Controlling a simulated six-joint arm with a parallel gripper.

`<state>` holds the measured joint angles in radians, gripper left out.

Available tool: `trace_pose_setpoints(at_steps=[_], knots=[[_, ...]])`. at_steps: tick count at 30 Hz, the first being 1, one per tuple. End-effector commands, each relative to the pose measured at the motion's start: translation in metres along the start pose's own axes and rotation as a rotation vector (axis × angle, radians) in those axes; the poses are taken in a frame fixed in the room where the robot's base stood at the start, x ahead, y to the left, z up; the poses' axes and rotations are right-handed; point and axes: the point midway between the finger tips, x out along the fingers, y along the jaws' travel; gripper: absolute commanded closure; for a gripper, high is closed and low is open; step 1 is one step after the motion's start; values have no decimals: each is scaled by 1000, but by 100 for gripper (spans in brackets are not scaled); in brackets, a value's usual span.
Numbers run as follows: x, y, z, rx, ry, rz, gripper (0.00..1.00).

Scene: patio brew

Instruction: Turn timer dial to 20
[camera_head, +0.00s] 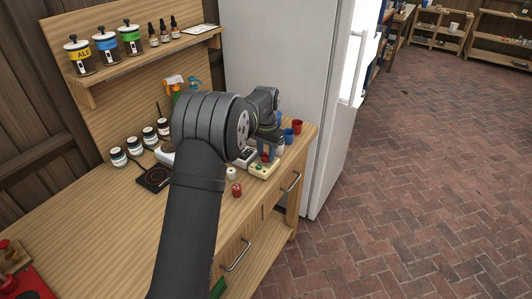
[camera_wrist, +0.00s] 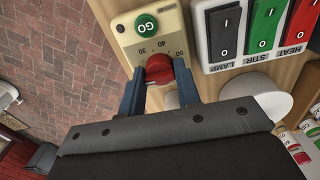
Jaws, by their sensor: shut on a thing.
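The timer (camera_wrist: 126,38) is a cream box with a round green GO button (camera_wrist: 146,25) and a red dial (camera_wrist: 158,66). The numbers 30, 40 and 50 show beside the dial; its other marks and pointer are hidden or unclear. My gripper (camera_wrist: 160,76) has its two blue fingers on either side of the red dial, shut on it. In the head view the timer (camera_head: 261,172) sits near the table's right end, with my gripper (camera_head: 267,152) over it.
A white switch box (camera_wrist: 203,42) with LAMP, STIR and HEAT rockers stands close beside the timer. A red cup (camera_head: 297,126), a blue cup (camera_head: 288,136), a small white container (camera_head: 231,174) and a small red item (camera_head: 236,190) stand nearby. A fridge (camera_head: 275,55) rises behind.

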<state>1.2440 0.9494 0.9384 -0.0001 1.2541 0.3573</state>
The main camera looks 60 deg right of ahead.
Motion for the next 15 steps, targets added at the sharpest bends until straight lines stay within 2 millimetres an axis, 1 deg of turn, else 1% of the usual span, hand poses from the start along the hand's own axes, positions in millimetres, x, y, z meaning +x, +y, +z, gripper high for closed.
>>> trace_pose_setpoints(at_steps=[6,15], knots=[[-1,0,0,76,2,-1,92],[-1,0,0,108,2,-1,92]])
